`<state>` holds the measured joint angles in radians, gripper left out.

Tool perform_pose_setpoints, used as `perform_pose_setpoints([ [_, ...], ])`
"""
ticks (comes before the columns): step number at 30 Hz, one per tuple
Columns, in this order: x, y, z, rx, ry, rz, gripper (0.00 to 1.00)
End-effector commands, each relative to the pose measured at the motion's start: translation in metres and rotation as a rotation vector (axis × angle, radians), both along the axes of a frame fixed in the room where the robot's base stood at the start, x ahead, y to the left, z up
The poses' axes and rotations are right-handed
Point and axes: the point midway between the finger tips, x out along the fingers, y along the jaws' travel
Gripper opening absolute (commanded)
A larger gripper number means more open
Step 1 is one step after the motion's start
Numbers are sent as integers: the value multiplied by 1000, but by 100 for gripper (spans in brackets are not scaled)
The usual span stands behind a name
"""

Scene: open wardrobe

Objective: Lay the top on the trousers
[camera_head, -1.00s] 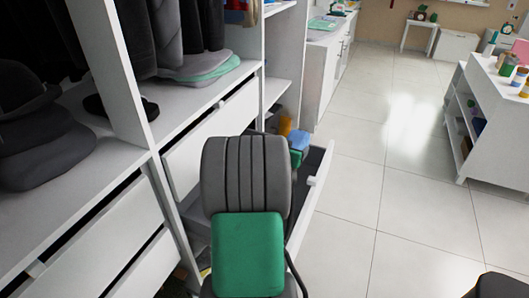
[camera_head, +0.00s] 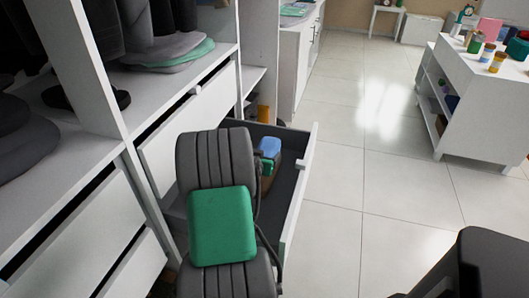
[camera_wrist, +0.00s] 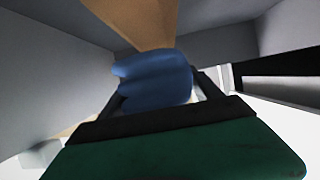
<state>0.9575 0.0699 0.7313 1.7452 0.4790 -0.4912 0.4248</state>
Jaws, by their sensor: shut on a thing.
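A blue folded cloth, apparently the top (camera_head: 269,147), shows beyond my arm, over the open drawer. In the wrist view the top (camera_wrist: 152,82) sits between the two dark fingers of my gripper (camera_wrist: 158,92), which is shut on it. In the head view my gripper is mostly hidden behind my arm. I cannot pick out the trousers for certain. A grey and teal folded stack (camera_head: 170,50) lies on the wardrobe shelf at upper left.
The drawer (camera_head: 298,195) stands pulled out, its white front facing the aisle. A closed drawer (camera_head: 190,125) is above it. Dark clothes hang at upper left. An orange item (camera_head: 263,113) is behind the drawer. The tiled floor to the right is clear up to a white shelf unit (camera_head: 480,110).

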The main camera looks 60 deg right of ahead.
Motion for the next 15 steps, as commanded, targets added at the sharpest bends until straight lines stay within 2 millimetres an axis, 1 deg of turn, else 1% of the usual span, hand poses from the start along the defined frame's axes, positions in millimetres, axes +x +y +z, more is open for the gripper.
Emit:
perform_pose_setpoints([
  [1,0,-1,-10,-1,0,-1,28],
  [5,0,-1,-19,-3,0,0,28],
  [15,0,0,-20,-3,-1,0,28],
])
